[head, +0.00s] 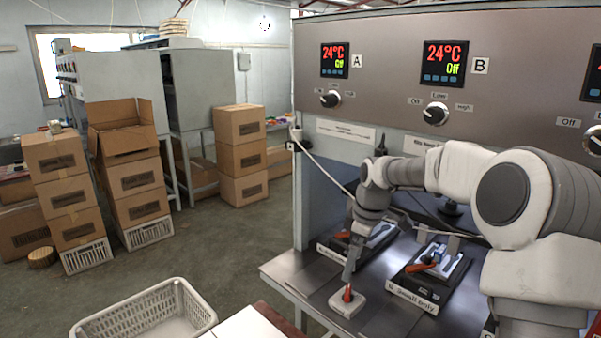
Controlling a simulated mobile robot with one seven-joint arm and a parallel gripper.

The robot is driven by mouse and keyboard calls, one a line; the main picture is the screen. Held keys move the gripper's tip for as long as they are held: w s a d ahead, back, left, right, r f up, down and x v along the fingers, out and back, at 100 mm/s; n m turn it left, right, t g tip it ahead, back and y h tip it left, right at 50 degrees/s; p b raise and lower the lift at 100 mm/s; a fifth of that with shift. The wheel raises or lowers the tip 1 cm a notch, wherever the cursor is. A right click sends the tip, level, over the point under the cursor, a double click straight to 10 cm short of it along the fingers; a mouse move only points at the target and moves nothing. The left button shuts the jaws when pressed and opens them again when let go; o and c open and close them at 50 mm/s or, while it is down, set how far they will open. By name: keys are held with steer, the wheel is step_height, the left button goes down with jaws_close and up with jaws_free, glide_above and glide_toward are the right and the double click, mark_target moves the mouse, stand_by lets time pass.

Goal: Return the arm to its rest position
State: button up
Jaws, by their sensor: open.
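My arm reaches in from the right, over the front of the press, and bends down at the wrist. My gripper (349,281) points down, right above a red button or knob (347,294) on a small white box (346,305). I cannot tell whether it touches the red part. Nothing shows held in it; the fingers are small and hard to make out. The press (400,55) has a grey panel with displays A and B, both reading 24°C and Off.
A cable (325,168) hangs near the wrist. A white plastic crate (150,308) stands at the lower left. Stacked cardboard boxes (240,155) stand farther back, with open floor between.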

steer(key=s+r+m+t+h, duration=0.15)
steer(key=s+r+m, duration=0.4)
steer(key=s, duration=0.65)
steer(key=s+r+m+t+h, duration=0.15)
steer(key=s+r+m, duration=0.35)
steer(key=s, duration=0.7)
steer(key=s+d+f+m+t+y, duration=0.1)
steer(key=s+m, duration=0.1)
steer(key=s, duration=0.7)
